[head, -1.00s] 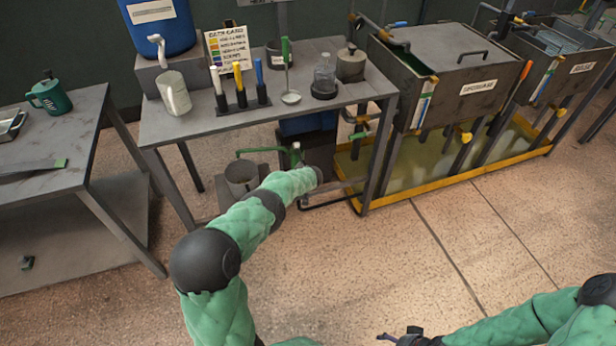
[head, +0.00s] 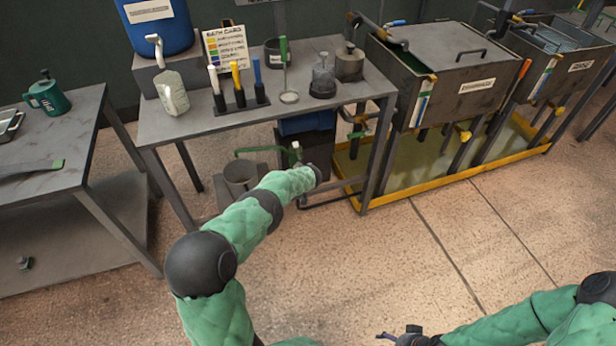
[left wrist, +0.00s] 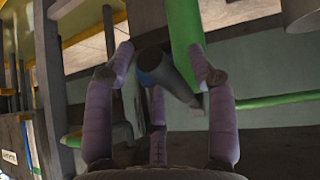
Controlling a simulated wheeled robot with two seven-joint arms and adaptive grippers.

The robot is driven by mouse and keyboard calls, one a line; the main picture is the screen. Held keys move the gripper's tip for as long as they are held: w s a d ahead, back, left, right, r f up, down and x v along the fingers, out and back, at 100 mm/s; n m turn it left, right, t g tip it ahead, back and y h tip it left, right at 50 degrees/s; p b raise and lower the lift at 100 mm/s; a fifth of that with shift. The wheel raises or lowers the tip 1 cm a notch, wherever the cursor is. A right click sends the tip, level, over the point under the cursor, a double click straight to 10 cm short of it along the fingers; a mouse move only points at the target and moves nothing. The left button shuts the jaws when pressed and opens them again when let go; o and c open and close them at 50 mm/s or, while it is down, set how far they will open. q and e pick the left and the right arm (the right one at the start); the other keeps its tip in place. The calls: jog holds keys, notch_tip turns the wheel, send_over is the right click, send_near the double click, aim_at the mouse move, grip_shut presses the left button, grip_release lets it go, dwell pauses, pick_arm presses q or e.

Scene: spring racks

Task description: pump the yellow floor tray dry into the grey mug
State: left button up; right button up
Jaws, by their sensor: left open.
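The yellow floor tray (head: 440,185) lies under the tanks, with murky yellow-green liquid in it. The grey mug (head: 238,172) stands low under the middle table. Beside it is a hand pump (head: 296,152) with a green spout (head: 258,150) reaching over the mug. My left arm reaches down to the pump and hides its own gripper in the head view. In the left wrist view my left gripper (left wrist: 163,62) is open, its fingers on both sides of a dark, blue-banded rod (left wrist: 160,68); contact is unclear. My right gripper (head: 400,338) is at the bottom edge, partly cut off.
The middle table (head: 195,127) stands above the pump, its legs close to my left arm. It carries a pale jug (head: 172,92), colored-handled tools and jars. Open floor (head: 420,260) lies in front.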

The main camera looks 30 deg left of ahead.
pick_arm(q)
jog(key=v, duration=1.1)
dwell(0.5)
